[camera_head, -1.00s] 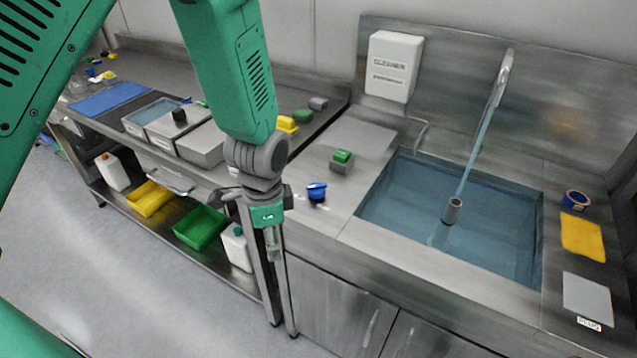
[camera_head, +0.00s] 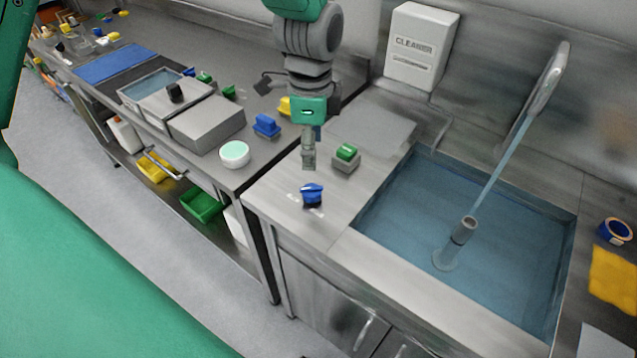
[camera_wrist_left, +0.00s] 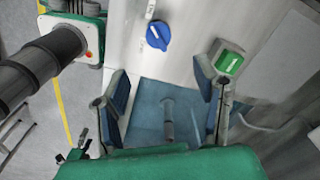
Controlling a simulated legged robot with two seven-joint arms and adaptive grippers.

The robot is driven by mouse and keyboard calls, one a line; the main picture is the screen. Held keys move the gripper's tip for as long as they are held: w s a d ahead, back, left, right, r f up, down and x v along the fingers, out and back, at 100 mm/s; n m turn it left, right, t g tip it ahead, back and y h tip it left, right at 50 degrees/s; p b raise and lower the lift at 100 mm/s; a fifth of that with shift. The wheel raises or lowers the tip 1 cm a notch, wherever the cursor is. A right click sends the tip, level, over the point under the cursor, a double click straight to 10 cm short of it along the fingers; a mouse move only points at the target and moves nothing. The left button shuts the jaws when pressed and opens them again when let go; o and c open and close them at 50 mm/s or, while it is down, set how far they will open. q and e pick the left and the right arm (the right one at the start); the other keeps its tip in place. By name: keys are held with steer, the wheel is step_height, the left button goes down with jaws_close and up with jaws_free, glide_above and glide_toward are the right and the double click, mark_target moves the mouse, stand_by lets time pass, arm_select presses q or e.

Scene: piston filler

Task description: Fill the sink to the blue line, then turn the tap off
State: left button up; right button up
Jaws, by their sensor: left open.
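The steel sink (camera_head: 560,318) holds bluish water. A stream runs from the tap spout (camera_head: 548,80) into it, by a grey standpipe (camera_head: 463,232). I cannot make out a blue line. On the counter left of the sink are a blue knob (camera_head: 312,194) and a green button on a grey box (camera_head: 346,156). My left gripper (camera_head: 309,155) is open and empty, by the picture just behind the knob and left of the button. In the left wrist view its open fingers (camera_wrist_left: 165,78) frame the sink water, with the knob (camera_wrist_left: 158,36) and button (camera_wrist_left: 230,62) beyond. My right gripper is not in view.
A white cleaner box (camera_head: 420,50) is on the back wall. A blue tape roll (camera_head: 615,231) and a yellow cloth (camera_head: 612,277) lie right of the sink. The left bench holds a grey box (camera_head: 208,122), a round pale green-topped item (camera_head: 234,153) and a blue block (camera_head: 266,125).

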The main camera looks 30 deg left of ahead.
mark_target(312, 190)
arm_select(q)
step_height(312, 190, down, 12)
steer(key=shift+f+b, duration=0.2)
steer(key=shift+b, duration=0.2)
steer(key=shift+s, duration=0.1)
steer(key=c, duration=1.2)
